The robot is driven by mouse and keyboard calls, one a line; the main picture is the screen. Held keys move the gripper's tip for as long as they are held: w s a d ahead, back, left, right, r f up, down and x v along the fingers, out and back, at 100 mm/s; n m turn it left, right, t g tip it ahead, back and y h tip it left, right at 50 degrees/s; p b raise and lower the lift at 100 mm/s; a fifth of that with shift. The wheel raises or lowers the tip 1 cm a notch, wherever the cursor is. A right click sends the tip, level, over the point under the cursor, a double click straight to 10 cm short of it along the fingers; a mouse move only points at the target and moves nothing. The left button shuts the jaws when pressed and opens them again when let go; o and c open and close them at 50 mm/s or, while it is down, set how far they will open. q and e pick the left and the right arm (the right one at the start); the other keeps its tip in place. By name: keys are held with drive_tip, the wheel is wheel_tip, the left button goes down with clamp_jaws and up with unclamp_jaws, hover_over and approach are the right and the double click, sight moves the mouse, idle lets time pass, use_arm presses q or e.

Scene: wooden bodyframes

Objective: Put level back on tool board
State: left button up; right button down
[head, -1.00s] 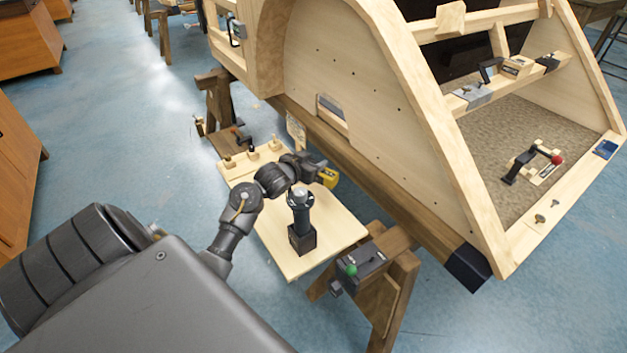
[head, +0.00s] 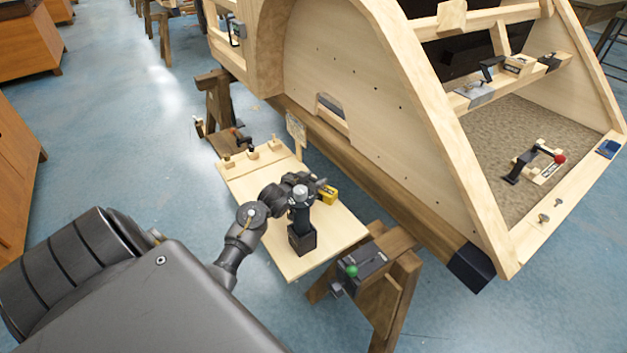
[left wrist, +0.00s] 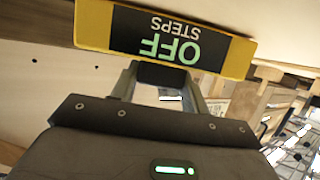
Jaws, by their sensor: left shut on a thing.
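The yellow level (head: 329,195) is a small block with a black face. In the left wrist view the level (left wrist: 92,24) shows the upside-down words "STEPS OFF". My left gripper (head: 314,187) is shut on it; in the left wrist view the gripper's fingers (left wrist: 167,84) meet its lower edge. The pale wooden tool board (head: 335,235) lies below, with small wooden pegs at its far end. The level is over the board's right part; I cannot tell whether it touches. The black upright tool partly hides my gripper. My right gripper is not in view.
A black upright tool (head: 301,215) stands in a dark block on the board, close to my left wrist. The wooden body frame (head: 350,90) rises to the right. A sawhorse (head: 385,290) with a green-knobbed clamp (head: 351,271) stands at the board's front right.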

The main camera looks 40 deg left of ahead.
use_arm(q)
drive_tip(key=shift+f, duration=0.1)
drive_tip(key=o, duration=1.3)
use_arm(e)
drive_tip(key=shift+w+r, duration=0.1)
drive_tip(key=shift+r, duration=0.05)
use_arm(q)
drive_tip(key=shift+s+r, duration=0.2)
drive_tip(key=p+v, duration=0.2)
drive_tip(key=v, duration=0.9)
drive_tip(key=shift+s+r, duration=0.15)
drive_tip(key=shift+s, duration=0.15)
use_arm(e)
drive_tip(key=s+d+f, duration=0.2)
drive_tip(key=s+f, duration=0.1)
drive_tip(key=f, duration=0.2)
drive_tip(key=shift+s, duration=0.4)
use_arm(q)
drive_tip(key=shift+d, duration=0.1)
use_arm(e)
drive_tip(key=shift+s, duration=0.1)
